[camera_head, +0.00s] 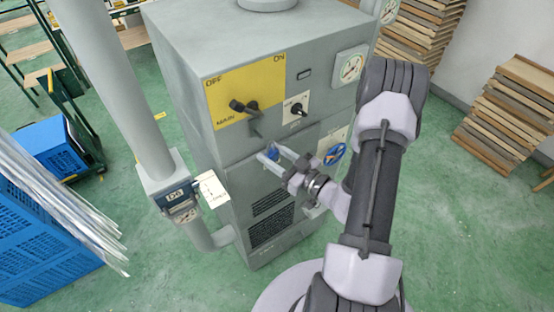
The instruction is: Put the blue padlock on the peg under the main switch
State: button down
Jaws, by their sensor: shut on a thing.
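The blue padlock (272,154) is small and partly hidden between the fingers of my gripper (273,156). My gripper is shut on it, in front of the grey cabinet's front face. The main switch (243,107) is a dark handle on a yellow panel (222,96) marked OFF, ON and MAIN, above and left of my gripper. A small grey part (255,132) shows just below the panel, under the switch; I cannot tell whether this is the peg. I cannot tell whether the padlock touches the cabinet.
The grey cabinet (190,40) carries a small rotary switch (296,108), a gauge (351,67) and a blue handwheel (335,154). A pipe with a box (178,196) and a white tag (211,188) stands at its left. A blue crate (40,255) is at lower left.

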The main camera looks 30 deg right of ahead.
jog(key=shift+w+a+f+b, duration=0.15)
jog(key=shift+w+b, duration=0.3)
jog(key=shift+w, duration=1.7)
jog(key=shift+w+f+p, duration=0.35)
jog(key=shift+w+p, duration=0.2)
jog(key=shift+w, duration=0.2)
jog(key=c, duration=0.7)
grip_release()
jog(key=shift+s, duration=0.15)
